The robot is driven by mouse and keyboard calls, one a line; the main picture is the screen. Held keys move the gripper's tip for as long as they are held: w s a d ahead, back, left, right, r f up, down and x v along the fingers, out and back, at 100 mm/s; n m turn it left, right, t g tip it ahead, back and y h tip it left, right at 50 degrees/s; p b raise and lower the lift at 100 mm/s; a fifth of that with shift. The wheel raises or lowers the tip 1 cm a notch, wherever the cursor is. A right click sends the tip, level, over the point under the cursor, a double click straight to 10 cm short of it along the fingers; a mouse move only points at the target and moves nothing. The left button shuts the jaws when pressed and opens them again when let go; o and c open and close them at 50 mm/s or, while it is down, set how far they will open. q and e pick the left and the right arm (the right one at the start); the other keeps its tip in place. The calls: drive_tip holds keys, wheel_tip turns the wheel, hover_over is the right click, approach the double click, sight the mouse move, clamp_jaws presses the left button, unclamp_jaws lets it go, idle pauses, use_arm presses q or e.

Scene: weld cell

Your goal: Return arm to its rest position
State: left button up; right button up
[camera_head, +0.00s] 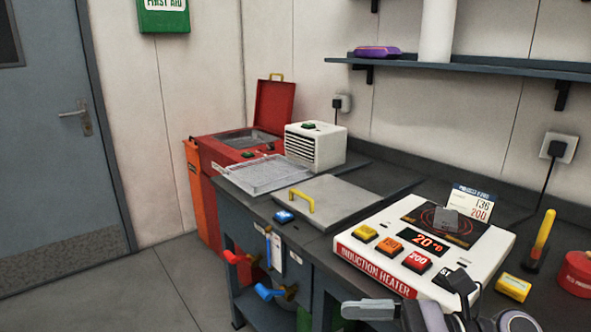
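Part of one of my arms comes in at the bottom edge, right of centre, in the head view. It appears to be my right gripper (424,304), with a light grey flat piece to the left and dark parts to the right. It is in front of the near edge of the induction heater (375,262). Most of it is cut off by the frame, so I cannot tell its opening or whether it holds anything. My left gripper is not in view.
The heater reads 20 °C, with a small grey piece (446,217) on its plate and a card (470,203) behind. A wire basket (268,174), a grey lid (345,200) and a white vented box (315,146) share the bench. Floor at left is clear.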

drive_tip(key=w+d+f+n+t+h, duration=0.1)
drive_tip(key=d+f+n+t+h, duration=0.5)
drive_tip(key=n, duration=1.1)
drive_tip(key=w+d+f+n+t+h, duration=0.15)
drive_tip(key=f+n+t+h, duration=0.55)
drive_tip(key=n, duration=1.1)
drive_tip(key=s+d+f+m+g+h, duration=0.1)
drive_tip(key=s+f+m+g, duration=0.1)
drive_tip(key=s+f+m, duration=0.4)
drive_tip(key=s+d+f+m+g+h, duration=0.1)
drive_tip(key=s+d+f+m+g, duration=0.1)
drive_tip(key=s+f+m, duration=0.4)
wheel_tip(320, 180, down, 5)
drive_tip(key=shift+s+d+f+m, duration=0.15)
drive_tip(key=shift+s+d+m, duration=0.1)
drive_tip(key=shift+m, duration=0.65)
